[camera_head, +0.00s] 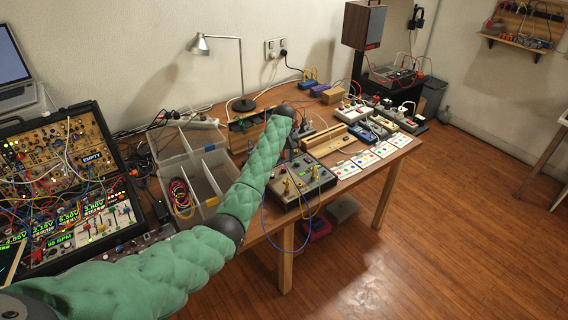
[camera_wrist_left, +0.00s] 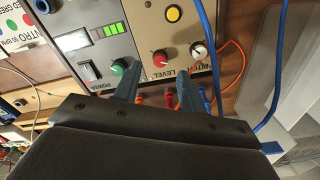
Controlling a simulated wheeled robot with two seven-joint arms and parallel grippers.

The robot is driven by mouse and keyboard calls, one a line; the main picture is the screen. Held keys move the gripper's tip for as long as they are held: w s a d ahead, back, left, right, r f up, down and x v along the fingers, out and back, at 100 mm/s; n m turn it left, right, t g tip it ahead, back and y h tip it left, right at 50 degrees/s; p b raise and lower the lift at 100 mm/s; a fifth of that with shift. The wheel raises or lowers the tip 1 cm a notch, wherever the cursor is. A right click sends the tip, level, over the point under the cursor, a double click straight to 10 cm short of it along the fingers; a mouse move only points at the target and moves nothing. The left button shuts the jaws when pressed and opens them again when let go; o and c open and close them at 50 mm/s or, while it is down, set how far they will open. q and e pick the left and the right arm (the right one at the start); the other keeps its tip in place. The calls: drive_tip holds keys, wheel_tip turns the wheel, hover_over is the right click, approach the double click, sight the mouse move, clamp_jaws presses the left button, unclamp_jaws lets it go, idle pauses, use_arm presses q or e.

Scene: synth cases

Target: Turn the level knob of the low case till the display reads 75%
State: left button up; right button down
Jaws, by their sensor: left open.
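The low case (camera_head: 318,186) is a grey panel box on the table, near the front edge. A bar display (camera_wrist_left: 105,32) shows lit green segments; I cannot read a percentage. My left gripper (camera_wrist_left: 158,82) is open, its blue fingers apart on either side of the red knob's line. I cannot tell whether they touch it. My left gripper (camera_head: 294,152) is mostly hidden in the head view.
Blue and orange cables (camera_wrist_left: 216,60) run beside the case. Printed cards (camera_head: 343,169) lie to its right. A clear divided bin (camera_head: 205,172) and a patch-cable synth rack (camera_head: 60,180) stand to the left. A desk lamp (camera_head: 240,70) stands behind.

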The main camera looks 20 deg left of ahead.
sight(284, 168)
use_arm(q)
drive_tip(key=f, duration=0.4)
drive_tip(key=shift+w+a+f+p, duration=0.1)
drive_tip(key=shift+w+a+p, duration=0.05)
drive_tip(key=shift+w+p, duration=0.2)
drive_tip(key=shift+s+f, duration=0.25)
drive_tip(key=shift+s, duration=0.05)
use_arm(e)
drive_tip(key=shift+s+d+f, duration=0.15)
drive_tip(key=shift+d+f, duration=0.15)
drive_tip(key=shift+f, duration=0.3)
drive_tip(key=shift+s+d+f, duration=0.1)
drive_tip(key=shift+d+f, duration=0.15)
drive_tip(key=shift+f, duration=0.3)
use_arm(q)
drive_tip(key=shift+w+f, duration=0.1)
drive_tip(key=shift+f, duration=0.05)
clamp_jaws()
use_arm(e)
drive_tip(key=shift+w+d, duration=0.1)
